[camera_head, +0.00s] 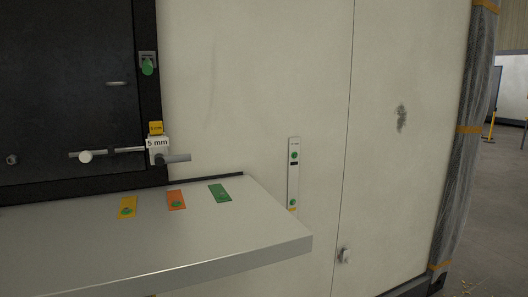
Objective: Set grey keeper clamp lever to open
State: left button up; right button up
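A grey lever (177,158) sticks out to the right, roughly level, from a small clamp at the lower right corner of the dark panel (65,90). It looks like the grey keeper clamp lever. Whether it is set open or closed I cannot tell. A white "5 mm" tag (157,142) and a yellow tag (155,127) sit just above it. A thin rod with a white round knob (86,156) runs to the left of the clamp. Neither of my grippers is in view.
A grey shelf (250,238) juts out below the panel, with yellow (128,207), orange (176,199) and green (220,193) plates on it. A green-knobbed latch (148,66) sits higher on the frame. A white strip (293,172) with green buttons is right of the shelf. Open floor lies far right.

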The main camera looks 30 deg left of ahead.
aim_at(160, 160)
jog(key=i+l+z, duration=0.15)
jog(key=i, duration=0.55)
jog(key=i+l+z, duration=0.1)
jog(key=i, duration=0.6)
jog(key=i+l+u, duration=0.1)
jog(key=u, duration=0.4)
jog(key=i+l+u, duration=0.25)
jog(key=u, duration=0.25)
jog(key=i+l+u, duration=0.2)
jog(key=u, duration=0.3)
jog(key=i+l+u, duration=0.1)
jog(key=u, duration=0.4)
jog(key=l+u, duration=0.25)
jog(key=u, duration=0.25)
jog(key=i+l+u, duration=0.1)
jog(key=l+u, duration=0.15)
jog(key=u, duration=0.25)
jog(key=i+l+u, duration=0.1)
jog(key=l+u, duration=0.6)
jog(key=u, duration=0.25)
